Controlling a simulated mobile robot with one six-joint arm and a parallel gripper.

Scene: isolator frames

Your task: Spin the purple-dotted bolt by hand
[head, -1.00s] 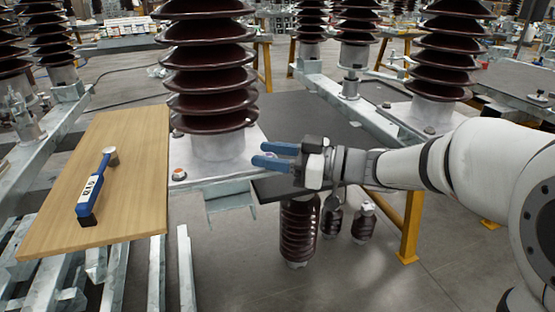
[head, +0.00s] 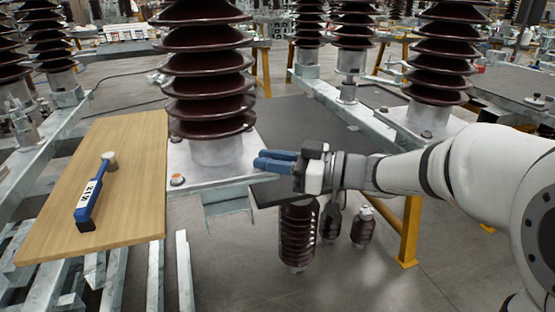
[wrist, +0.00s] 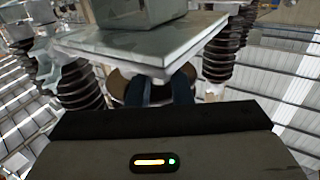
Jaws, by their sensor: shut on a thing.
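My gripper (head: 276,160) is at the front right corner of the pale metal base plate (head: 215,172) under the big brown insulator. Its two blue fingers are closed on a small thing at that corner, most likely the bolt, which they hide. No purple dot shows. In the wrist view the blue fingers (wrist: 167,92) reach to the plate's edge (wrist: 140,45), and what they hold is hard to make out. Another bolt (head: 177,180), with a reddish-orange top, stands apart on the plate's front left corner.
A wooden board (head: 125,190) at the left carries a blue-handled torque wrench (head: 90,200). The tall ribbed insulator (head: 207,80) rises close behind my fingers. Smaller insulators (head: 298,235) stand low beneath my wrist. A dark tabletop (head: 300,120) lies behind.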

